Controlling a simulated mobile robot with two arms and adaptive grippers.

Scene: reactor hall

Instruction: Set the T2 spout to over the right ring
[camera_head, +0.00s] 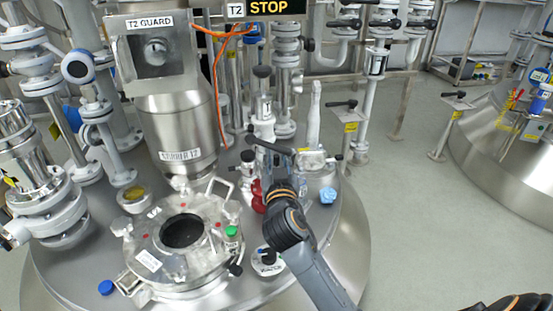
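The T2 vessel lid (225,290) fills the middle and left, under a box labelled T2 GUARD (150,55). My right arm comes in from the bottom right over the lid. My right gripper (272,165) points away from the camera among the small fittings behind the round hatch. Its fingers are mostly hidden by my wrist, and I cannot tell whether it touches anything. A dark lever (270,145) shows by it. A pale upright tube (313,115) stands just behind to the right; I cannot tell whether it is the spout. I cannot make out the right ring. My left gripper is not in view.
The open hatch (150,230) lies left of my arm. Near the gripper are a red fitting (258,197), a blue cap (328,195) and a green cap (231,232). Valves and pipes crowd the left and back. Clear floor (420,215) lies right, before another vessel (500,150).

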